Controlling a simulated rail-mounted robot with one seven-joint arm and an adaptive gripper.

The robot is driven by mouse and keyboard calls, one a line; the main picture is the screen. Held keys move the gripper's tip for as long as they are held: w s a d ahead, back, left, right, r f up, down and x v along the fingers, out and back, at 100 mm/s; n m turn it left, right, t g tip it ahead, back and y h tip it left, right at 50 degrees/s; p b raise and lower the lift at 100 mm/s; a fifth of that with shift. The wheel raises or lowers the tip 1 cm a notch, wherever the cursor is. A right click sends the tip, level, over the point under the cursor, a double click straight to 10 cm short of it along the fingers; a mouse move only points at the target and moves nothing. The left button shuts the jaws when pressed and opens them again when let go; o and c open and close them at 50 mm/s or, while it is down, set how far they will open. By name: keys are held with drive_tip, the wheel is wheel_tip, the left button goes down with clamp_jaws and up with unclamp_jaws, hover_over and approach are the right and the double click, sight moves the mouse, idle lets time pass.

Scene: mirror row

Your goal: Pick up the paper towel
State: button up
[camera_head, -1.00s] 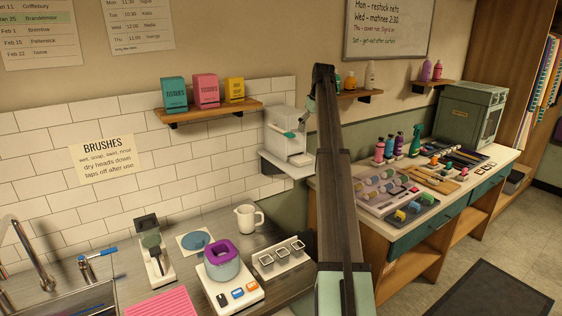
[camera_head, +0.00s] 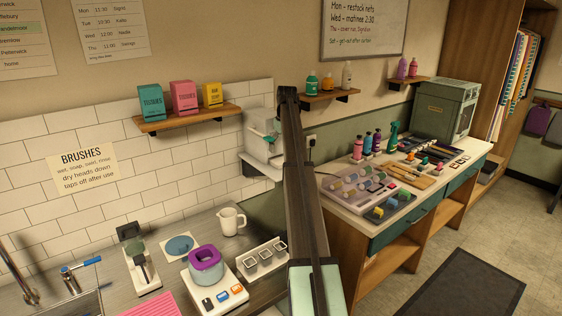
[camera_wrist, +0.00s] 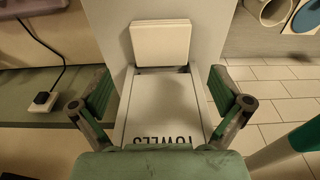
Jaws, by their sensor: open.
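The white towel dispenser (camera_head: 260,143) is on the wall right of the tiles in the head view, partly beside my arm. In the wrist view the dispenser (camera_wrist: 163,105) has upside-down "TOWELS" lettering. A folded off-white stack, apparently the paper towel (camera_wrist: 160,45), lies at its far end on a pale surface. My gripper (camera_wrist: 160,92) is open. Its two green-padded fingers show on either side of the dispenser body, short of the towel stack in the picture. Whether they touch the dispenser cannot be told. My gripper is not clearly visible in the head view.
A shelf (camera_head: 190,120) with tissue boxes hangs left of the dispenser. Below are a white jug (camera_head: 231,221) and a purple-topped pot (camera_head: 206,262). A wall plug with a cable (camera_wrist: 42,98) shows left in the wrist view. A cluttered craft counter (camera_head: 345,203) stands right.

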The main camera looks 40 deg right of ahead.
sight(281, 161)
drive_tip(key=shift+w+a+f+p, duration=0.1)
drive_tip(key=shift+f+p, duration=1.25)
drive_tip(key=shift+f, duration=0.8)
drive_tip(key=shift+w+f, duration=0.15)
drive_tip(key=shift+f, duration=0.45)
drive_tip(key=c, duration=0.7)
